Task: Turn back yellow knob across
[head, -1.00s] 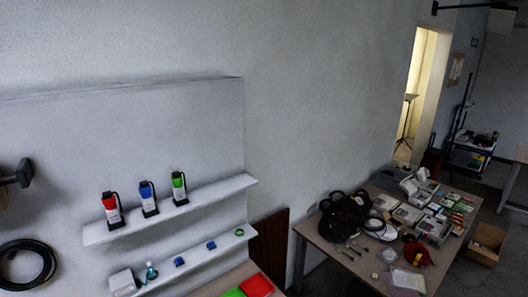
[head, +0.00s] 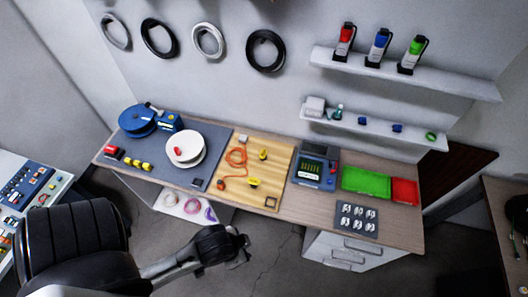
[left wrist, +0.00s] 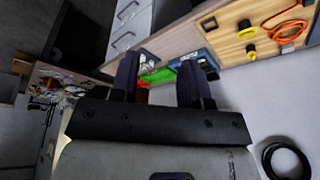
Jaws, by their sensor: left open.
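A wooden board (head: 270,172) on the workbench carries two yellow knobs. The back yellow knob (head: 263,155) is nearer the wall, and the front yellow knob (head: 254,182) is nearer the bench's front edge. In the left wrist view the back knob (left wrist: 251,51) and front knob (left wrist: 246,29) show at the upper right. The knobs are too small to judge their turn angle surely. My left gripper (head: 240,246) is open and empty, in front of the bench and apart from both knobs. Its two fingers (left wrist: 160,78) show in the left wrist view. My right gripper is not in view.
An orange cable (head: 237,157) lies left of the back knob. A white reel (head: 185,147) stands on the grey mat left of the board. A blue meter (head: 315,168) stands right, with a green tray (head: 366,181) beyond it. Shelves (head: 400,75) hang above.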

